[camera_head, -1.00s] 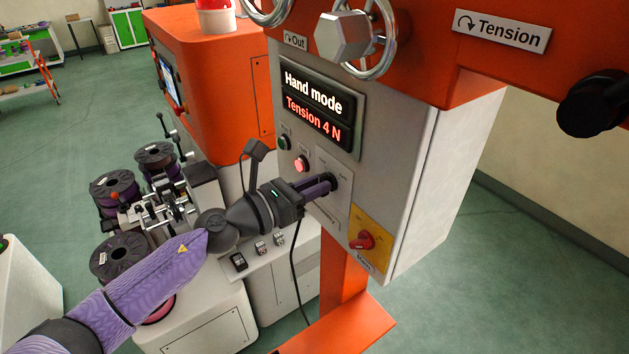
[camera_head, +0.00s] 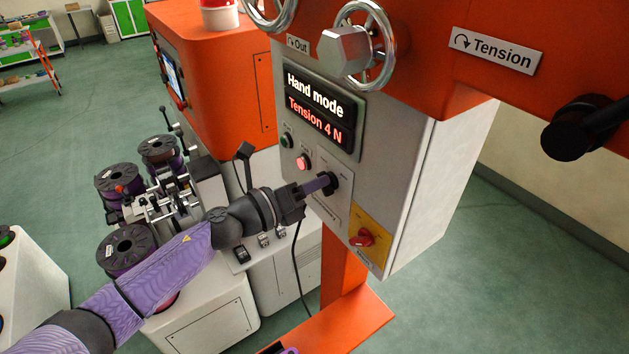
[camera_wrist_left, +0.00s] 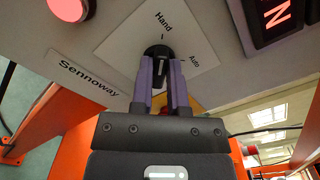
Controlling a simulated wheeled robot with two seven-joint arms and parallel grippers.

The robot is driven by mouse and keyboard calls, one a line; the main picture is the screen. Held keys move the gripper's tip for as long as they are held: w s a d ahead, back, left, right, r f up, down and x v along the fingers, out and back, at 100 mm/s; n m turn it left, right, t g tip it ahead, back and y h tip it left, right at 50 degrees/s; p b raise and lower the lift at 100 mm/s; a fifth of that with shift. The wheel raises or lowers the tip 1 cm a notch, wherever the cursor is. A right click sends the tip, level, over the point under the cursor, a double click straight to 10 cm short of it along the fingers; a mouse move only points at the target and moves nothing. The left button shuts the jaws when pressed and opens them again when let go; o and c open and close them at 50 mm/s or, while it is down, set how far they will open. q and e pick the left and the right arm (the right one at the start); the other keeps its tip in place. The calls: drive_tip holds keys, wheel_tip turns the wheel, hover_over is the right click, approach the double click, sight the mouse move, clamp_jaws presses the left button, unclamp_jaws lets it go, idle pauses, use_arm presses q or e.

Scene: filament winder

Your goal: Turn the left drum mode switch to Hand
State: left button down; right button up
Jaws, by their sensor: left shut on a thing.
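The mode switch is a black knob (camera_head: 332,182) on a white plate on the grey control panel. In the left wrist view the knob (camera_wrist_left: 159,52) sits below the word Hand, with Auto to its right. Its white mark is in line with the Hand tick. My left gripper (camera_head: 322,184) is shut on the knob, its two purple fingers (camera_wrist_left: 160,82) on either side of it. The display (camera_head: 316,108) reads "Hand mode" and "Tension 4 N". A small purple and dark piece, probably my right gripper (camera_head: 286,351), shows at the bottom edge, mostly cut off.
A green button (camera_head: 287,141) and a lit red button (camera_head: 303,162) are above left of the switch. A red rotary switch (camera_head: 362,238) on yellow is below right. A handwheel (camera_head: 378,48) is above. A black handle (camera_head: 590,128) juts out at right. Spools (camera_head: 124,248) stand at left.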

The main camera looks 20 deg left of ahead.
idle(0.4)
use_arm(q)
drive_tip(key=c, duration=0.6)
unclamp_jaws()
drive_tip(key=shift+s+a, duration=0.1)
drive_tip(key=b+v, duration=0.3)
drive_tip(key=v, duration=0.6)
drive_tip(key=shift+s+a+b, duration=0.25)
drive_tip(key=shift+b, duration=0.15)
drive_tip(key=shift+f, duration=0.1)
